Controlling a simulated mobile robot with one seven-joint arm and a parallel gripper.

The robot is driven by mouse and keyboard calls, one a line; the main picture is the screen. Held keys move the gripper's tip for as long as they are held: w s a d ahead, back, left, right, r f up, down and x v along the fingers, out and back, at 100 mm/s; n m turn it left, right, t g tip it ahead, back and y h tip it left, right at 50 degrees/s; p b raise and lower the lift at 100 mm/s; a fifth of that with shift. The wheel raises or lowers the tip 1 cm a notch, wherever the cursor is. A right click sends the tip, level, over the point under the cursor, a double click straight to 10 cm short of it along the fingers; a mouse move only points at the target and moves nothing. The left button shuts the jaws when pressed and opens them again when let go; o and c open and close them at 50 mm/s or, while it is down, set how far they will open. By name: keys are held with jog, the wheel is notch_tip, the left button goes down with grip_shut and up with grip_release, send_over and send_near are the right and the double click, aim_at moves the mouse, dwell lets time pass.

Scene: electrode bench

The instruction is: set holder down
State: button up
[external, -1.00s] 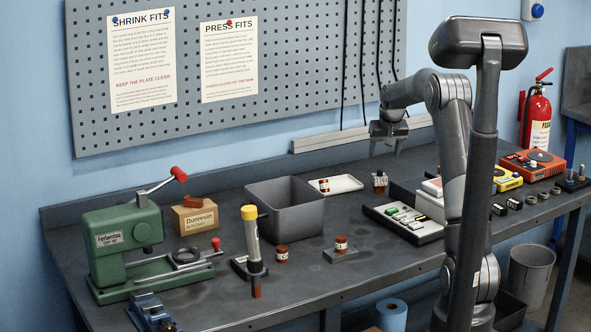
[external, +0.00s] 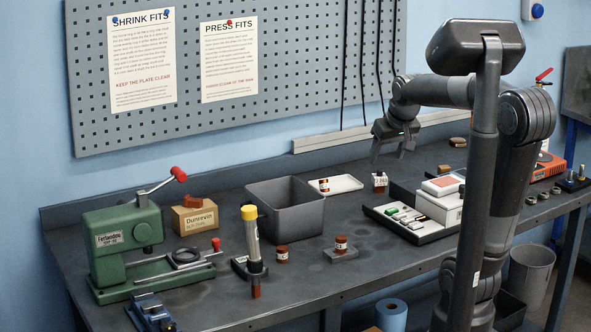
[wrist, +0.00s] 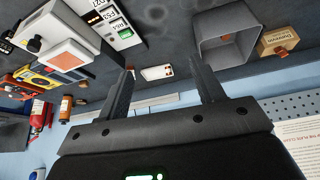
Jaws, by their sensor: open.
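My gripper (external: 391,152) is open and empty, in the air above the back of the bench. In the wrist view its two fingers (wrist: 162,90) stand wide apart with nothing between them. No thing is plainly marked as the holder. A yellow-capped tube (external: 250,228) stands upright at a small dark base at the front of the bench. A small grey block (external: 341,255) carries a brown jar (external: 341,242) on the bench. Both are well to the left of my gripper and nearer the front.
A grey bin (external: 313,222), a white tray (external: 346,181) and a small dark bottle (external: 379,184) stand near the back. A green press (external: 118,235) is at left. A tray of instruments (external: 379,217) is at right. The bench between the bin and the instruments is partly clear.

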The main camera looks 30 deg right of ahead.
jog(key=s+a+f, duration=0.2)
jog(key=s, duration=0.4)
jog(key=s+a+f+n, duration=0.1)
jog(key=s+a+f, duration=0.1)
jog(key=s, duration=0.5)
jog(key=shift+s+f+y, duration=0.2)
jog(key=shift+f+y, duration=0.05)
jog(key=shift+y, duration=0.15)
jog(key=shift+a, duration=0.1)
